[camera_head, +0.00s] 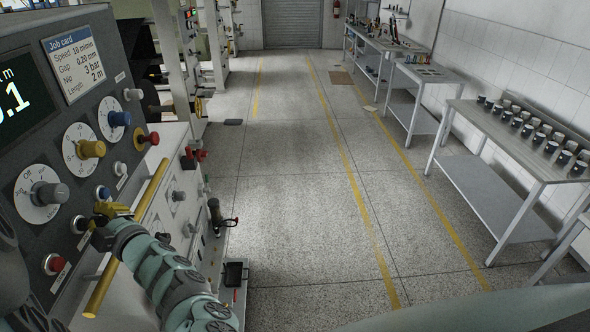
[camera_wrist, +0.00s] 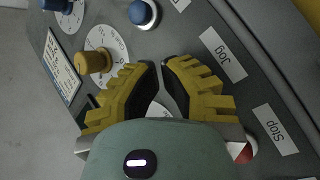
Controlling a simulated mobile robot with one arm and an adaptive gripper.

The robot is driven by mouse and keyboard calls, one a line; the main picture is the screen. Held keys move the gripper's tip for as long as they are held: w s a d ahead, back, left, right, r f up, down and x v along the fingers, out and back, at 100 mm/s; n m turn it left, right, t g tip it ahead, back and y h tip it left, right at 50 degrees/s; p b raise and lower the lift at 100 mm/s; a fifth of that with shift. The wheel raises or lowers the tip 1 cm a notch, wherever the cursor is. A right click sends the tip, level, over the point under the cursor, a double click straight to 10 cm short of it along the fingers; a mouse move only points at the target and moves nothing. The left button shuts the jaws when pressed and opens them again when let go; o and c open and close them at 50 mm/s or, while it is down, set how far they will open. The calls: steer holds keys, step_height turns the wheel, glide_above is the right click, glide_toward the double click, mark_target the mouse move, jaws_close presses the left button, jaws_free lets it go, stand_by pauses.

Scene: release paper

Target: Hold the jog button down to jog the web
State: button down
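The control panel (camera_head: 110,60) fills the left of the head view. The jog button (camera_head: 80,224) is a small round button between the blue button (camera_head: 103,192) and the red stop button (camera_head: 54,263). In the wrist view the "Jog" label (camera_wrist: 222,55) shows, but the jog button is hidden behind my fingers. My gripper (camera_head: 101,215) has its yellow fingertips just beside the jog button, very close to the panel; I cannot tell whether they touch it. In the wrist view my gripper (camera_wrist: 161,64) has its fingertips almost together, with nothing seen between them.
Yellow (camera_head: 91,149), blue (camera_head: 119,118) and grey (camera_head: 50,193) knobs stick out of the panel. A red emergency stop (camera_head: 148,138) is near its right edge. A yellow rail (camera_head: 150,190) runs beside my gripper. The floor (camera_head: 290,190) to the right is open, with tables (camera_head: 520,145) along the wall.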

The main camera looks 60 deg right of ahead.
steer(key=shift+w+a+b, duration=0.3)
steer(key=shift+w+b, duration=0.1)
stand_by(2.0)
steer(key=shift+s+d, duration=0.1)
stand_by(3.8)
steer(key=shift+s+d, duration=0.55)
steer(key=shift+s, duration=0.1)
steer(key=shift+s+d+p, duration=0.3)
steer(key=shift+s+d, duration=0.5)
steer(key=shift+s, duration=0.2)
steer(key=shift+s+d+p, duration=0.25)
steer(key=shift+s+d, duration=0.5)
steer(key=shift+s, duration=0.25)
